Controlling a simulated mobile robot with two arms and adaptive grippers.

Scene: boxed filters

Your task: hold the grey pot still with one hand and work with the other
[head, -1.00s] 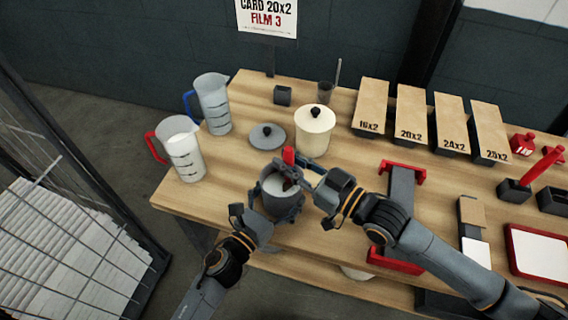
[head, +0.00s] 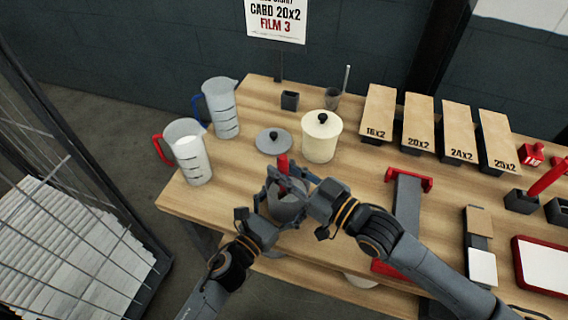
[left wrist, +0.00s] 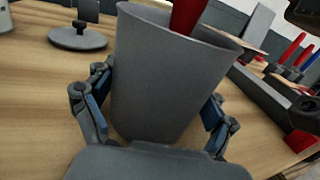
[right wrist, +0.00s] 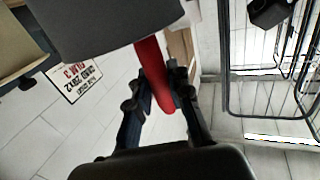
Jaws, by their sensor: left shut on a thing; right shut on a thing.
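The grey pot (head: 288,207) stands near the table's front left edge; it fills the left wrist view (left wrist: 165,80), upright or nearly so. My left gripper (head: 268,212) is shut around its sides, a finger on each side. A red-handled tool (head: 283,164) rises out of the pot's mouth; its lower end is hidden inside. My right gripper (head: 300,180) is shut on the red handle, which also shows between its fingers in the right wrist view (right wrist: 155,75). The grey lid (head: 273,141) lies flat on the table behind the pot.
A cream lidded pot (head: 321,140) stands behind and right. A red-handled jug (head: 190,155) and a blue-handled jug (head: 220,108) stand at left. Labelled boxes (head: 419,122) line the back.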

